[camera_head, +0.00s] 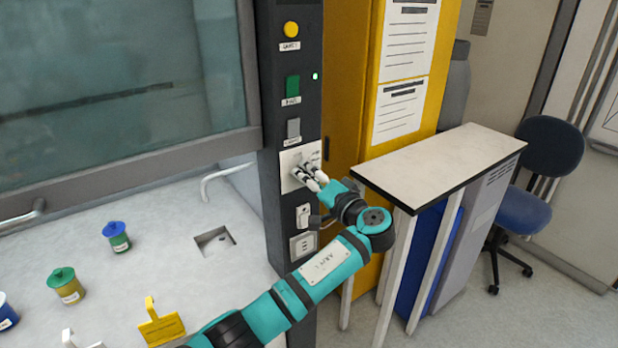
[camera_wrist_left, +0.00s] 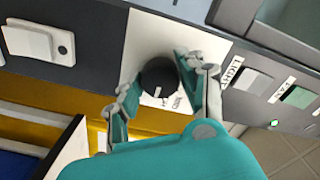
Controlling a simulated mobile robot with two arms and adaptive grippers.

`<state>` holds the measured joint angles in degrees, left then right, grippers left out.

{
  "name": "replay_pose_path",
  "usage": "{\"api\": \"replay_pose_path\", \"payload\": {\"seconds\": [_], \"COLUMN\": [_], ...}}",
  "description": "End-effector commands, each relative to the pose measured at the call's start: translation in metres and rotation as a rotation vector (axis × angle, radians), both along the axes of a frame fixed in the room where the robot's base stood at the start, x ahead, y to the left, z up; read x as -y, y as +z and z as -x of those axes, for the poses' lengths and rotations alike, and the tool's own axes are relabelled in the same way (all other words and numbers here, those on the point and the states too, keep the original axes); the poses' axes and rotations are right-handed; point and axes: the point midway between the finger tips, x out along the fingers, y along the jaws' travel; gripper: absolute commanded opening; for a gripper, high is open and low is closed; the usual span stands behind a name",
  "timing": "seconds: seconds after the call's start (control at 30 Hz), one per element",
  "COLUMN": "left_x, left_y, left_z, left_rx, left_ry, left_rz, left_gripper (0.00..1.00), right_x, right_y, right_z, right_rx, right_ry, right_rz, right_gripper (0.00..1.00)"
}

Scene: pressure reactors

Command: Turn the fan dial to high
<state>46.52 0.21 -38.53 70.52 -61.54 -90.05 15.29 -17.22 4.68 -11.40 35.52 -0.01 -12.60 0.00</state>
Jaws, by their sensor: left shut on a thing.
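The fan dial (camera_wrist_left: 158,76) is a round black knob on a white plate (camera_wrist_left: 150,38) in the left wrist view. A short white pointer mark shows on the knob, with small lettering beside it that I cannot read surely. My left gripper (camera_head: 309,176) is shut on the dial, with one finger on each side of it. In the head view the plate (camera_head: 288,182) sits on the dark control column, and the fingers hide most of the dial. My right gripper is not in view.
The dark column (camera_head: 272,120) carries a yellow button (camera_head: 291,29), a green switch (camera_head: 292,88) and a grey switch (camera_head: 293,128) above the plate. Outlets (camera_head: 302,244) sit below. A small white-topped table (camera_head: 440,165) stands right of my arm. Jars (camera_head: 117,237) stand on the hood bench.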

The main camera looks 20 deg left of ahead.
Motion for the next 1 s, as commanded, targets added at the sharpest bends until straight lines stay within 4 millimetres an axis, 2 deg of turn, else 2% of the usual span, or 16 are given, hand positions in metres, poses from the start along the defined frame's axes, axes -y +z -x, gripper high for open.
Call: {"api": "replay_pose_path", "payload": {"seconds": [0.3, 0.33, 0.5, 0.8, 1.0], "left_x": [0.000, 0.000, 0.000, 0.002, 0.023], "left_y": [-0.001, -0.001, -0.001, 0.000, -0.001], "left_z": [0.000, 0.000, 0.000, 0.001, 0.016], "left_rx": [-0.004, -0.004, -0.003, -0.002, -0.003], "left_ry": [-0.001, -0.001, -0.001, -0.001, -0.004], "left_rz": [-0.002, -0.002, -0.003, -0.001, 0.001], "left_gripper": [0.07, 0.41, 0.63, 0.63, 0.63], "right_x": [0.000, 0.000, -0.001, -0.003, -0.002], "right_y": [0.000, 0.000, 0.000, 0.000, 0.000], "right_z": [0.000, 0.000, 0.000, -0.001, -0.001], "right_rx": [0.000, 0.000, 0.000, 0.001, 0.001], "right_ry": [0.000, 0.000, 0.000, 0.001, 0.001], "right_rz": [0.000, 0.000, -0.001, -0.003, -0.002], "right_gripper": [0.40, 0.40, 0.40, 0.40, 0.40]}}
